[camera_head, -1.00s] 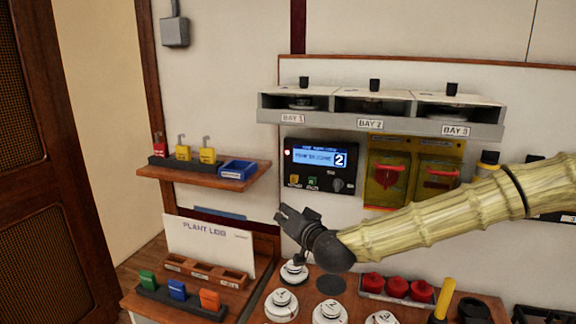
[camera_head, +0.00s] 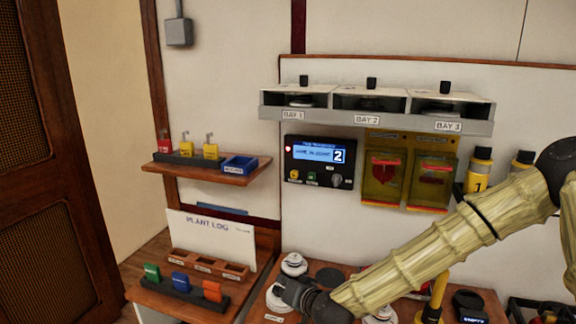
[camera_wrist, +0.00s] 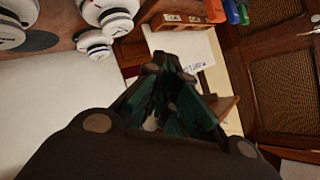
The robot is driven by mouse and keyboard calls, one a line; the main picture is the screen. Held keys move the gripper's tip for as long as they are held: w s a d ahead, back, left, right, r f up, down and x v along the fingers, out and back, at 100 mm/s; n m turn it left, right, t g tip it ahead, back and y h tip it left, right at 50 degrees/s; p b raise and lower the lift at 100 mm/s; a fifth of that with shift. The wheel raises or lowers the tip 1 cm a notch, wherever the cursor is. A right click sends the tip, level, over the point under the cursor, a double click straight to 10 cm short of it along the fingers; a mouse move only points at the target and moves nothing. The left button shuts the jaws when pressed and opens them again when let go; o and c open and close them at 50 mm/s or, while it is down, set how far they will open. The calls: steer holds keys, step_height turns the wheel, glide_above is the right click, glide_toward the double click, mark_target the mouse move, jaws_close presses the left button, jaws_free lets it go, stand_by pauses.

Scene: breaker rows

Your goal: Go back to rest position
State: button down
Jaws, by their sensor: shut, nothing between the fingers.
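My gripper (camera_head: 283,287) is in the lower middle of the head view, low over the bench with the white round units. It is shut and empty. My pale ribbed arm reaches to it from the right edge. In the wrist view my gripper (camera_wrist: 165,85) shows dark fingers pointing away, with nothing between them. White round units (camera_wrist: 108,12) hang at the top left of that view. One white unit (camera_head: 293,264) shows just behind the gripper in the head view. I cannot tell whether the gripper touches any unit. My arm hides part of the bench.
A three-bay shelf (camera_head: 380,120) is on the wall above a display panel (camera_head: 320,163) and two yellow covers (camera_head: 408,180). A small shelf (camera_head: 205,172) holds padlocks and a blue tray (camera_head: 239,165). Yellow-black cylinders (camera_head: 479,170) stand at right. The space before the panel is clear.

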steer(key=s+d+f+g+h, duration=0.1)
steer(key=s+d+f+g, duration=0.25)
steer(key=s+f, duration=0.85)
steer(key=s+d+f+g+h, duration=0.25)
steer(key=s+d+f, duration=0.25)
steer(key=s+f, duration=0.65)
steer(key=s+d+f+g+h, duration=0.1)
steer(key=s+d+f+g, duration=0.1)
steer(key=s+d+f, duration=0.3)
steer(key=s+d+f+g+h+b, duration=0.1)
steer(key=s+d+f+g+h, duration=0.1)
steer(key=s+d+f, duration=0.4)
steer(key=s+d+g, duration=0.1)
steer(key=s+d, duration=0.4)
steer(key=s, duration=0.2)
steer(key=shift+s+n, duration=0.15)
steer(key=shift+n, duration=0.25)
steer(key=shift+a, duration=0.1)
